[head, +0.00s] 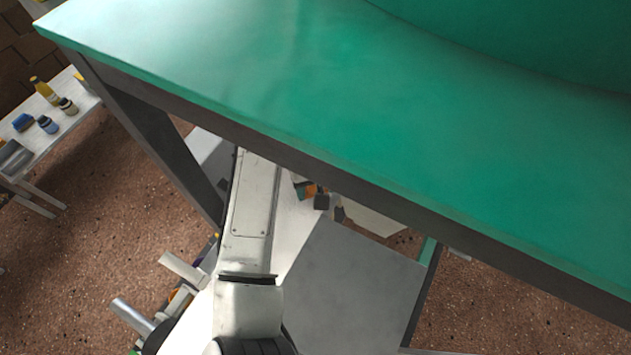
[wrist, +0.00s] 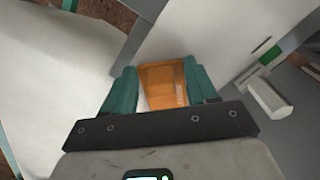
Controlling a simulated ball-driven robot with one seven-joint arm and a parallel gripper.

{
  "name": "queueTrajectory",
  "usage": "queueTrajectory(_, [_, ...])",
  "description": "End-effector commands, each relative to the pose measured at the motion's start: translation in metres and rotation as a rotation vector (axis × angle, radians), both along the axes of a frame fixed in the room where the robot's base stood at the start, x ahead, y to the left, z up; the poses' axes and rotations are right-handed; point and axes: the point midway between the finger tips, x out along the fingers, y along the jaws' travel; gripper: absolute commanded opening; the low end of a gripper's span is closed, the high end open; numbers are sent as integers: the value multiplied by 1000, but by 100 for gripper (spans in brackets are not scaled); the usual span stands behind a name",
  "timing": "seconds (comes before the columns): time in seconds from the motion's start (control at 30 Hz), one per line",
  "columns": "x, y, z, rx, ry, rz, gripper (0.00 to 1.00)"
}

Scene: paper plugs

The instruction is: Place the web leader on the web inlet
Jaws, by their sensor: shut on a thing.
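My gripper (wrist: 165,85) shows in the wrist view with two teal fingers shut on an orange, see-through piece, which I take to be the web leader (wrist: 163,82). The fingers sit at its left and right sides. A pale panel (wrist: 195,35) lies beyond it, and I cannot tell whether the piece touches this panel. In the head view, small teal and orange parts (head: 310,190) show beside my arm, below the green top's edge. I cannot tell for sure which part is the web inlet. A small dark slot (wrist: 262,45) shows on the pale panel, right of the gripper.
A green-topped table (head: 330,110) covers much of the head view and hides what lies under it. A grey panel (head: 350,285) stands right of my arm. A white roller-like part (wrist: 268,100) is right of my gripper. A side table (head: 60,120) with bottles stands far left.

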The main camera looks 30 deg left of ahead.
Motion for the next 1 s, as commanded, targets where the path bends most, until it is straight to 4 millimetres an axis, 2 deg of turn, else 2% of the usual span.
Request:
queueTrajectory(0.37, [0,0,-4,-1,0,1,28])
queueTrajectory(0.4, [0,0,-5,-1,0,1,59])
queueTrajectory(0.6, [0,0,-4,0,0,1,78])
queueTrajectory(0.67, [0,0,-4,0,0,1,83])
queueTrajectory(1.0, [1,1,3,2,-2,0,83])
